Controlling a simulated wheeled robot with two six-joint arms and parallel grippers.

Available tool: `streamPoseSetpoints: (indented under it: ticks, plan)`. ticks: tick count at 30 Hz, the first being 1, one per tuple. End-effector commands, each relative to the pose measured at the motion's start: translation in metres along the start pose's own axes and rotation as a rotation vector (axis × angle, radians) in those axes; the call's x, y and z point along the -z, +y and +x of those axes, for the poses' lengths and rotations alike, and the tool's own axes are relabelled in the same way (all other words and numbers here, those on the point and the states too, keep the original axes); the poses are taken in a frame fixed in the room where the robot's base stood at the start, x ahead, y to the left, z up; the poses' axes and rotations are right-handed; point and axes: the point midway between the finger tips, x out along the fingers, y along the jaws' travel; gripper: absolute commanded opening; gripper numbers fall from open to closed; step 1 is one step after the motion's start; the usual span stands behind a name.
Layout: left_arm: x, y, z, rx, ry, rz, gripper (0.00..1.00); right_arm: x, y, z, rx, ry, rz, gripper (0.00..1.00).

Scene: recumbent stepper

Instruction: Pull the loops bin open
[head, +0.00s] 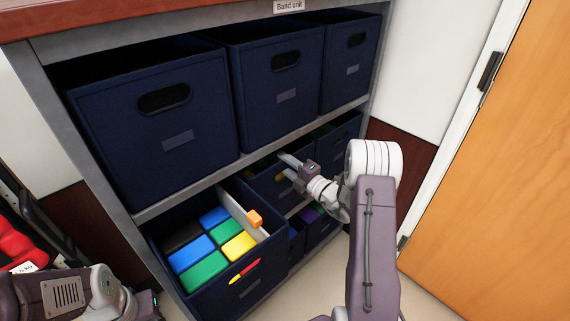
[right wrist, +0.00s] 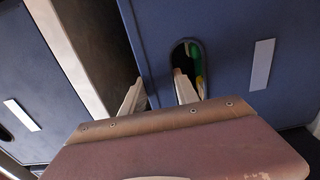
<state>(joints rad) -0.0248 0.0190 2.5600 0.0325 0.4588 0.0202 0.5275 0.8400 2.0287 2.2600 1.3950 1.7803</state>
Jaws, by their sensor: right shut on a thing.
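My right gripper (head: 288,167) is at the navy fabric bin (head: 268,190) in the middle of the shelf's lower rows. In the right wrist view the bin front (right wrist: 232,50) shows an oval handle hole and a pale blank-looking label. One finger of the gripper (right wrist: 158,90) reaches into the hole, and the other is outside it, so it is shut on the bin's front at the handle. Green and yellow contents show through the hole. I cannot read which bin is the loops bin. My left gripper (head: 145,303) is low at the left, its fingers unclear.
A lower-left bin (head: 240,292) stands pulled out, holding coloured blocks and an orange piece. Three navy bins fill the upper shelf; one is the left bin (head: 140,130). More bins sit lower right. A wooden door (head: 500,190) is at right, a rack with red items (head: 15,245) at left.

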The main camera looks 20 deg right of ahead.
Motion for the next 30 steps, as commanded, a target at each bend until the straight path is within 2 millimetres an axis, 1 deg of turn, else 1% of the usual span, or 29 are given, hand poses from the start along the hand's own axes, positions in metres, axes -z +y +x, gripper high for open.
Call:
streamPoseSetpoints:
  ticks: [14, 17, 20, 23, 30]
  plan:
    - [0.000, 0.000, 0.000, 0.000, 0.000, 0.000, 0.36, 0.000, -0.001, 0.000, 0.002, 0.000, 0.000, 0.00]
    - [0.000, 0.000, -0.001, 0.000, 0.000, 0.000, 0.36, 0.000, 0.000, -0.003, 0.003, -0.002, 0.000, 0.00]
    - [0.001, 0.000, -0.005, 0.000, 0.000, 0.000, 0.36, -0.001, 0.001, -0.012, 0.003, -0.003, 0.002, 0.00]
    - [0.001, 0.000, -0.010, 0.000, 0.000, 0.000, 0.36, -0.001, 0.001, -0.028, 0.005, -0.005, 0.004, 0.00]
    - [0.003, 0.001, -0.027, 0.000, 0.000, 0.000, 0.36, -0.001, 0.002, -0.079, 0.005, -0.007, 0.005, 0.00]
